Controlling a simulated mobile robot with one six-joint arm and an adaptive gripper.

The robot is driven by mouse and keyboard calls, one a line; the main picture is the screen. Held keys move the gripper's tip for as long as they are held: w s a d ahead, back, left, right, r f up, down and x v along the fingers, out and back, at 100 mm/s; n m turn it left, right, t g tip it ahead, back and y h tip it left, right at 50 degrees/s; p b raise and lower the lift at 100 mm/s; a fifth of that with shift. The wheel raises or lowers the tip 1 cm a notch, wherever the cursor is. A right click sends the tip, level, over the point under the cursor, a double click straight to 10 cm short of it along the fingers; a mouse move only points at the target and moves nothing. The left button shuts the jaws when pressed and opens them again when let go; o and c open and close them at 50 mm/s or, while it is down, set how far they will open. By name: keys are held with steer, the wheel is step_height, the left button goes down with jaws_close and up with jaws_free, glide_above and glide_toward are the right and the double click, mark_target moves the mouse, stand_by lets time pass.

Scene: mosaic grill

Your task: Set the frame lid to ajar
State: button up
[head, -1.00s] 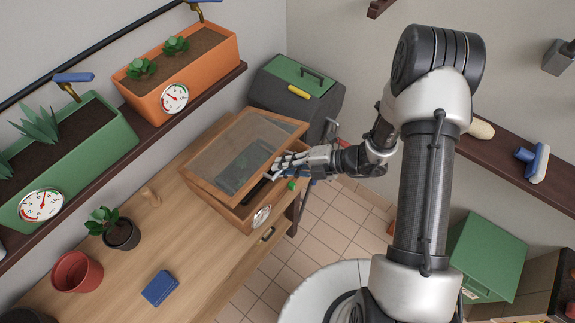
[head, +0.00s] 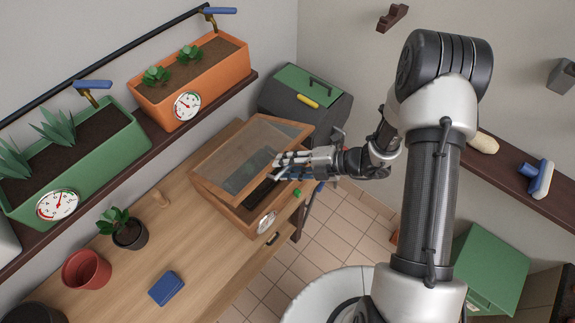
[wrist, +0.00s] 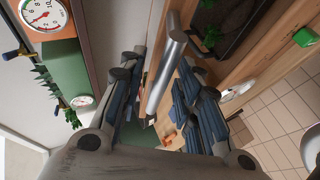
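The frame lid (head: 224,153) is a wood-edged clear panel on a wooden box (head: 228,213) on the bench. It looks slightly raised at its front edge; how far is hard to tell. My gripper (head: 278,163) is at the lid's front edge, over the glass. In the wrist view a metal bar handle (wrist: 166,72) runs between the fingers of my gripper (wrist: 163,88). The fingers stand apart on either side of the bar, and I see no firm grip on it. A round dial (head: 266,221) is on the box front.
A shelf with an orange planter (head: 215,82) and a green planter (head: 103,165) runs behind the bench. A potted plant (head: 130,235), red pot (head: 87,270) and blue block (head: 166,288) are on the bench. A dark grill with a green top (head: 305,85) stands behind the box.

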steer(key=shift+d, duration=0.1)
steer(key=v, duration=1.2)
steer(key=shift+r, duration=0.1)
steer(key=s+a+r+n+g+h+b, duration=0.1)
steer(key=s+r+n+h+b, duration=0.4)
steer(key=n, duration=0.6)
steer(key=s+a+r+n+g+h+b, duration=0.1)
steer(key=s+r+n+g+b, duration=0.15)
steer(key=s+n, duration=0.6)
steer(key=s+d+r+n+t+h+b, duration=0.1)
steer(key=s+d+n+t+h+b, duration=0.1)
steer(key=n, duration=0.8)
steer(key=s+d+r+n+t+h+b, duration=0.1)
steer(key=s+d+n+t+h+b, duration=0.2)
steer(key=n, duration=0.8)
steer(key=shift+s+d+h+b, duration=0.65)
steer(key=shift+d+h+b, duration=0.05)
steer(key=shift+d, duration=0.3)
